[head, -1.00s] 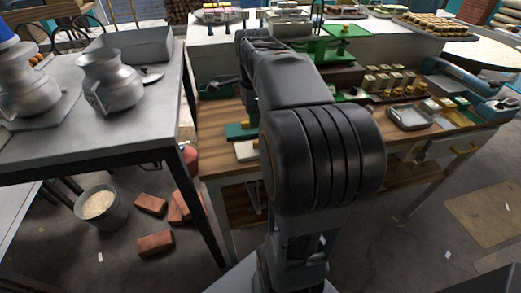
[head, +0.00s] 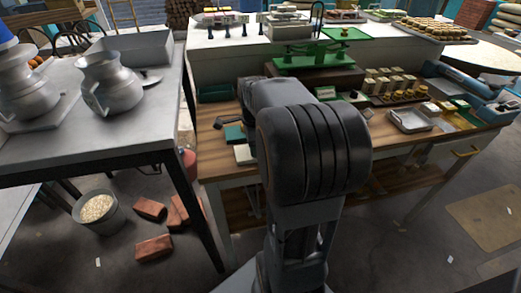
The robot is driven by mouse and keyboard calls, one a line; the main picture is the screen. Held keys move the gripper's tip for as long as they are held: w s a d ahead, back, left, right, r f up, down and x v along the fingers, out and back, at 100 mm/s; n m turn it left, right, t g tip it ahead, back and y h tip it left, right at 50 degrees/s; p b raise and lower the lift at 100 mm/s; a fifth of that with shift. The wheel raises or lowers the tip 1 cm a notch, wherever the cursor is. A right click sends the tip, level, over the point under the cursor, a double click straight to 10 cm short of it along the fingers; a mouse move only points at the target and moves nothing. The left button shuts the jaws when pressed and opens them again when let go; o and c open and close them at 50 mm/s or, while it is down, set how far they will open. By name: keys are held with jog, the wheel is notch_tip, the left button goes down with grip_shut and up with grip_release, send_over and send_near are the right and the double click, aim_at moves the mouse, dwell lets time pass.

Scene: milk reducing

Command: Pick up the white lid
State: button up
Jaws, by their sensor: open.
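I cannot make out a white lid for certain in the head view. A small whitish flat piece (head: 243,154) lies on the wooden bench beside a teal box, but I cannot tell what it is. My arm covers the middle of the bench and hides what lies behind it. Most of my gripper is hidden behind the arm. A slim dark part, seemingly a finger of my gripper (head: 219,123), shows left of the arm above the bench's left side, with nothing seen held there.
The wooden bench (head: 210,150) carries a green scale (head: 318,58), small blocks, and a metal tray (head: 410,120). At left, a metal table (head: 140,125) holds silvery jugs (head: 112,85). A bucket (head: 98,210) and bricks (head: 153,248) are on the floor.

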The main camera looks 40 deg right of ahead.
jog(key=shift+c, duration=0.3)
grip_shut()
jog(key=shift+r, duration=0.1)
